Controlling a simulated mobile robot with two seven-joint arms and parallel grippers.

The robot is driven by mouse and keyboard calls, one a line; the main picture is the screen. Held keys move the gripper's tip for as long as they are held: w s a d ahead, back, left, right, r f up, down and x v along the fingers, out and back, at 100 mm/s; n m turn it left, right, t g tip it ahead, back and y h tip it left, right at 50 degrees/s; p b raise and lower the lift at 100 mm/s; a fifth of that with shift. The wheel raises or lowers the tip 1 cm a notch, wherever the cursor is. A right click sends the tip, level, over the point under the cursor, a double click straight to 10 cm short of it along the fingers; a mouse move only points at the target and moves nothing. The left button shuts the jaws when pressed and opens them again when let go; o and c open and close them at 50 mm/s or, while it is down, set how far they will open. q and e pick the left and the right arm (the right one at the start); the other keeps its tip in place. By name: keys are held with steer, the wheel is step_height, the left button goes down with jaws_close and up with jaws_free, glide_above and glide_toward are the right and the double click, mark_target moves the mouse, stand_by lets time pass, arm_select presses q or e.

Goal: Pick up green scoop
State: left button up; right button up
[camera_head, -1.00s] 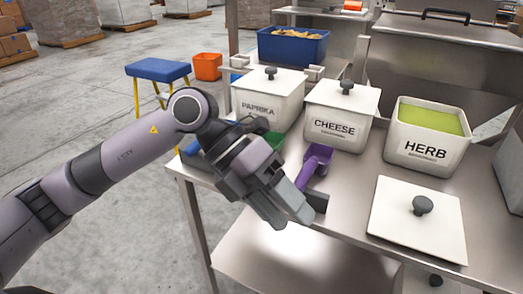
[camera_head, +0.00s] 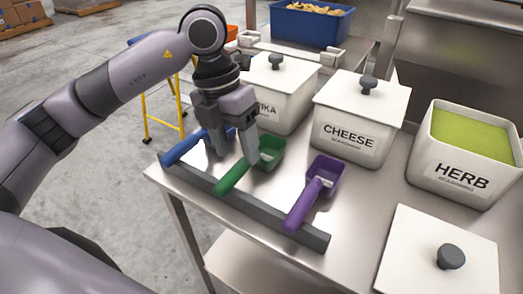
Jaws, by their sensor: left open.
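The green scoop (camera_head: 233,177) lies with its handle over a dark grey rack bar (camera_head: 205,181) and its cup towards the bins. My left gripper (camera_head: 232,154) is open and points down at the scoop, one finger near the blue scoop side and the other over the green scoop where handle meets cup. I cannot tell whether a finger touches it. The blue scoop (camera_head: 183,147) is to the left, partly hidden by the gripper. The purple scoop (camera_head: 301,206) lies to the right. My right gripper is not in view.
Behind the scoops stand a lidded paprika bin (camera_head: 279,81), a lidded cheese bin (camera_head: 347,147) and an open herb bin (camera_head: 460,184) with green contents. A white lid (camera_head: 425,262) lies at front right. A blue crate (camera_head: 300,23) is farther back. The steel table (camera_head: 345,195) is bare around the purple scoop.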

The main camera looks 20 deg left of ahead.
mark_target(239, 163)
arm_select(q)
steer(key=shift+s+d+f, duration=0.1)
steer(key=shift+f, duration=0.35)
steer(key=shift+s+d+f, duration=0.1)
steer(key=shift+f, duration=0.3)
steer(key=f, duration=0.2)
steer(key=d+f, duration=0.1)
steer(key=f, duration=0.1)
steer(key=shift+s+f, duration=0.15)
steer(key=shift+f, duration=0.2)
steer(key=shift+r, duration=0.1)
jaws_close()
